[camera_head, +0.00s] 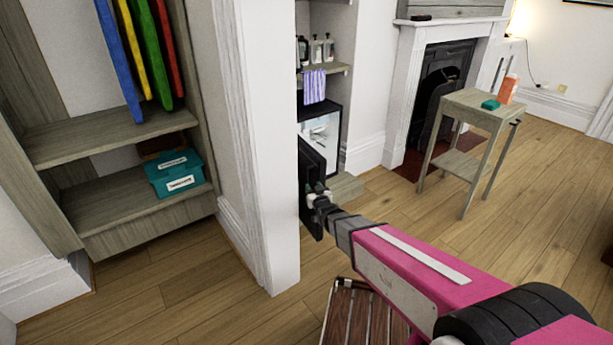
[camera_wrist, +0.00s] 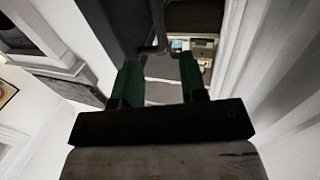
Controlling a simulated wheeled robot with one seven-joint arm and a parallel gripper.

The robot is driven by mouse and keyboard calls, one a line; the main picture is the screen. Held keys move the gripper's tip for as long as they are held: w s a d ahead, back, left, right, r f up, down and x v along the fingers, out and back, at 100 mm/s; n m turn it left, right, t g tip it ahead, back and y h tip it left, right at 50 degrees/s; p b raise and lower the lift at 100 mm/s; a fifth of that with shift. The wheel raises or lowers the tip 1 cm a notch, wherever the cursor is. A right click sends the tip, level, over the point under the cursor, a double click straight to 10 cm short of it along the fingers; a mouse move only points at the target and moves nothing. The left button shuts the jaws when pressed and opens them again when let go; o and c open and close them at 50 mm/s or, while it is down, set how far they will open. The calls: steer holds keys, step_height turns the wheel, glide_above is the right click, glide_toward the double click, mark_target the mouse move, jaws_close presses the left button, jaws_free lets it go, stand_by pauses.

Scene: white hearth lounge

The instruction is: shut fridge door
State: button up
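A small black fridge (camera_head: 333,112) stands in a niche under a shelf in the head view. Its dark door (camera_head: 309,165) is open, so the pale interior (camera_head: 320,135) shows. The white wall edge hides part of the door. My gripper (camera_head: 317,192) is at the door's outer face, low down. In the wrist view, the green fingers of my gripper (camera_wrist: 161,70) are spread apart. A thin dark bar (camera_wrist: 158,28), which looks like the door's handle, lies just beyond and between the fingertips. I cannot tell whether they touch it. The dark door panel (camera_wrist: 112,25) is beside it.
A white wall end (camera_head: 265,150) stands close left of the door. A slatted wooden piece (camera_head: 362,315) is below my arm. A small side table (camera_head: 482,108) stands at the right by the fireplace (camera_head: 440,75). Wooden floor between the niche and side table is open.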

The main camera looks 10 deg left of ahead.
mark_target(307, 176)
steer(key=x, duration=0.9)
steer(key=shift+w+a, duration=0.15)
steer(key=shift+w, duration=0.15)
jaws_close()
